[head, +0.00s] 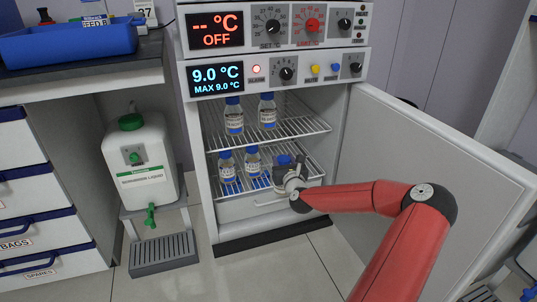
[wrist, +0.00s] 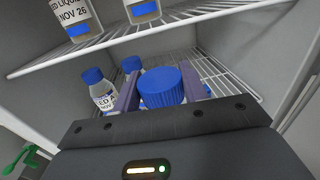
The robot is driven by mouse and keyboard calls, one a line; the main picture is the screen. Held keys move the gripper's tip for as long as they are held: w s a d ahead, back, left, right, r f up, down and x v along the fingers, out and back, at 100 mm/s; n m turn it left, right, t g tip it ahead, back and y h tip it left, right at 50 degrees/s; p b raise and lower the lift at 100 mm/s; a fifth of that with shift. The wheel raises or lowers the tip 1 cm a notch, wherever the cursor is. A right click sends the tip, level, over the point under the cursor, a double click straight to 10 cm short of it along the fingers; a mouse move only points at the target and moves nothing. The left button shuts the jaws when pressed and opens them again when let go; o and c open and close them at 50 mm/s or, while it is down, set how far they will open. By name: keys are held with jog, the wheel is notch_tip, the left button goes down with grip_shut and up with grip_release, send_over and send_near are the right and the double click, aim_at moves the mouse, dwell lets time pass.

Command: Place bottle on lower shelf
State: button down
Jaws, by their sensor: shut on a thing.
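My gripper (head: 292,179) is inside the open fridge at the lower shelf (head: 262,185). In the wrist view my gripper (wrist: 165,92) is shut on a blue-capped bottle (wrist: 162,84), with one finger on each side of it. The cap of this held bottle (head: 284,160) also shows in the head view, while its body is mostly hidden by my gripper. It is at the lower shelf's level; I cannot tell whether it touches the wires. Two other blue-capped bottles (head: 227,169) (head: 252,163) stand on the lower shelf to its left.
The upper wire shelf (head: 290,130) holds two blue-capped bottles (head: 233,117) (head: 268,112) above my gripper. The fridge door (head: 430,150) stands open at the right, close to my arm. A white container (head: 140,165) stands at the left.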

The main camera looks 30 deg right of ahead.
jog(key=f+x, duration=0.3)
jog(key=x, duration=1.1)
jog(key=shift+w+f+b, duration=0.25)
jog(key=shift+w+b, duration=0.15)
jog(key=shift+d+f, duration=0.1)
jog(key=shift+f, duration=0.1)
jog(key=c, duration=0.8)
grip_release()
jog(key=shift+o, duration=0.2)
jog(key=shift+r, duration=0.1)
